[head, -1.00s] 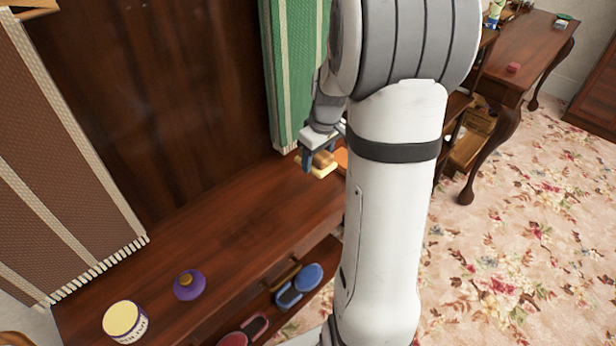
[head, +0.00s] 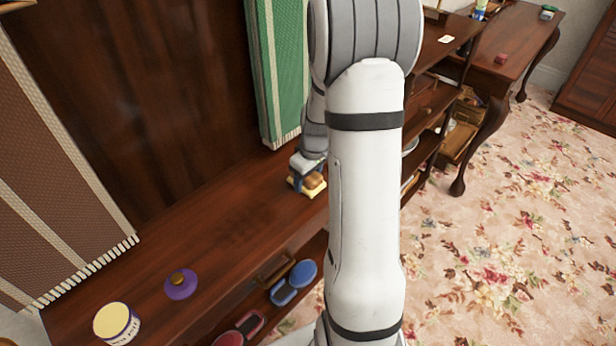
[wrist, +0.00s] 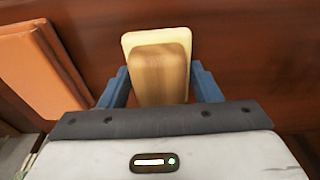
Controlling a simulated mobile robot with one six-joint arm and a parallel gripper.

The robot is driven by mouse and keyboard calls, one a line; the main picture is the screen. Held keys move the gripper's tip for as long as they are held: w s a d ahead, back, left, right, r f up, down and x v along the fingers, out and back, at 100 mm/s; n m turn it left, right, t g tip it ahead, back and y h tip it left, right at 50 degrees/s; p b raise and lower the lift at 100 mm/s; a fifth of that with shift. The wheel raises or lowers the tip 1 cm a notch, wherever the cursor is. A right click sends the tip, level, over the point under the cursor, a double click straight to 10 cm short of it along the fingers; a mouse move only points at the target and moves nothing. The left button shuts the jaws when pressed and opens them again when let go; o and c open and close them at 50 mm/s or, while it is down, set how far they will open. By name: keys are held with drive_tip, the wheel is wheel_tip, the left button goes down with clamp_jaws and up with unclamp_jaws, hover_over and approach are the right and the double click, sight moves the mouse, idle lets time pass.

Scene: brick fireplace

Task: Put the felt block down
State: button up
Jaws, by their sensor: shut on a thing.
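The felt block has a wooden back and a cream felt layer. In the wrist view the felt block (wrist: 160,75) sits between the two blue fingers of my gripper (wrist: 161,85), which is shut on its wooden part. In the head view the felt block (head: 308,184) shows below my gripper (head: 304,172), at the right part of the dark wooden shelf top (head: 215,222). It is low over the wood; I cannot tell whether it touches. My arm hides the shelf's right end in the head view.
An orange block (wrist: 42,65) lies left of my gripper in the wrist view. A purple round object (head: 181,286) and a cream-topped tin (head: 116,323) stand on the shelf's near left. Blue (head: 293,283) and red things lie in the open compartment below. The wood between is clear.

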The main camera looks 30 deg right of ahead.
sight(312, 177)
drive_tip(key=shift+f, duration=0.25)
drive_tip(key=o, duration=0.9)
drive_tip(key=shift+r, duration=0.1)
drive_tip(key=shift+r, duration=0.55)
wheel_tip(312, 177, up, 11)
drive_tip(key=s+p, duration=0.2)
drive_tip(key=s+a+r+m, duration=0.1)
drive_tip(key=s+a+r, duration=0.1)
drive_tip(key=s+a, duration=0.2)
drive_tip(key=s+a+r+m, duration=0.1)
drive_tip(key=s+a, duration=0.4)
drive_tip(key=s, duration=0.2)
drive_tip(key=s+a+r+m, duration=0.2)
drive_tip(key=s+a, duration=0.3)
drive_tip(key=shift+s+a+r+t+h, duration=0.1)
drive_tip(key=shift+s+r+t+h, duration=0.1)
drive_tip(key=shift+r+t+h, duration=0.1)
